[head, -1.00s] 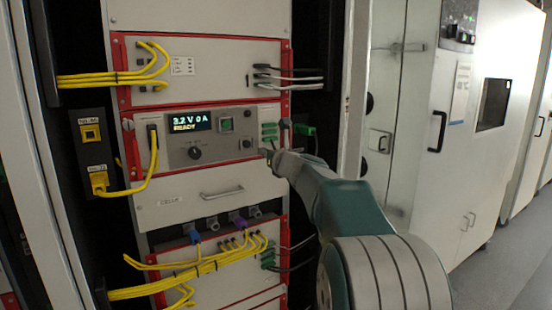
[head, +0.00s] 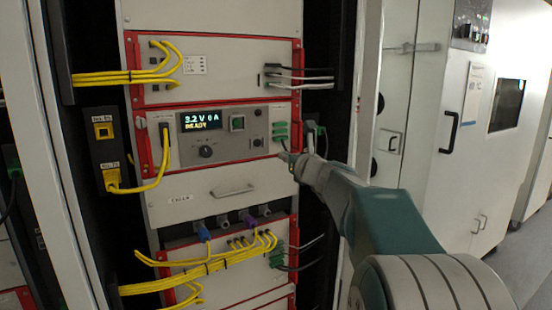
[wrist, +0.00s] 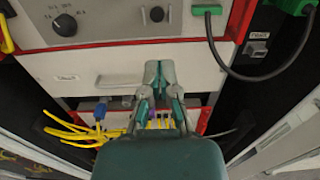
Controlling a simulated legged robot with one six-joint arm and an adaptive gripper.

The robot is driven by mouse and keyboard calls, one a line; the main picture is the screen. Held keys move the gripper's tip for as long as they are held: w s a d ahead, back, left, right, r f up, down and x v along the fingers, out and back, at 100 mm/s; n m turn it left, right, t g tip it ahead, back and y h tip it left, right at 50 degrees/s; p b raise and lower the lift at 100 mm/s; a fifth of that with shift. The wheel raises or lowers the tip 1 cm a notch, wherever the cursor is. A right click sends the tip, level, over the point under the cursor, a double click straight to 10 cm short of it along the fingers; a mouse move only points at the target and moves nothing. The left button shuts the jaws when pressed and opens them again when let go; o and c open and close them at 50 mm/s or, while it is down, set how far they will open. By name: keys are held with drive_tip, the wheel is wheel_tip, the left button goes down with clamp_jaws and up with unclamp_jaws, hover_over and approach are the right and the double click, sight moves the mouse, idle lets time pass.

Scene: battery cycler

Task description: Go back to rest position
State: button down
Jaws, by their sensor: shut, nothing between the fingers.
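My gripper (head: 283,155) is in front of the rack, at the lower right of the cycler unit (head: 222,138), near its green connectors (head: 281,132). In the wrist view, its two fingers (wrist: 160,68) are together and hold nothing. They show in front of the pale panel with the handle, below the cycler's knob panel. I cannot tell the exact gap to the panel. My arm runs back to the lower right of the head view. The display (head: 201,121) reads 3.2 V 0 A, READY.
A green plug (wrist: 296,5) on a black cable (wrist: 262,78) is at the right. Yellow cables (head: 215,265) and blue and purple plugs lie below. A side panel with yellow sockets (head: 103,130) is at the left. A white cabinet (head: 455,150) stands at the right.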

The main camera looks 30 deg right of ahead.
drive_tip(key=s+a+f+n+g+y, duration=0.2)
drive_tip(key=s+a+f+n+g, duration=0.2)
drive_tip(key=s+a+n, duration=0.5)
drive_tip(key=s+a+f+n+g+y, duration=0.3)
drive_tip(key=s+a+f+n, duration=0.25)
drive_tip(key=a+n, duration=0.55)
drive_tip(key=s+f+n+g+h, duration=0.2)
drive_tip(key=s+f+n, duration=0.4)
drive_tip(key=s, duration=0.4)
drive_tip(key=s+a+f+n+g+h, duration=0.1)
drive_tip(key=s+f+n+g+h, duration=0.2)
drive_tip(key=s+f+n, duration=0.3)
drive_tip(key=s+n, duration=0.3)
drive_tip(key=s, duration=0.1)
drive_tip(key=shift+a+f+n+h, duration=0.15)
drive_tip(key=shift+f+n+h, duration=0.15)
drive_tip(key=shift+f, duration=0.05)
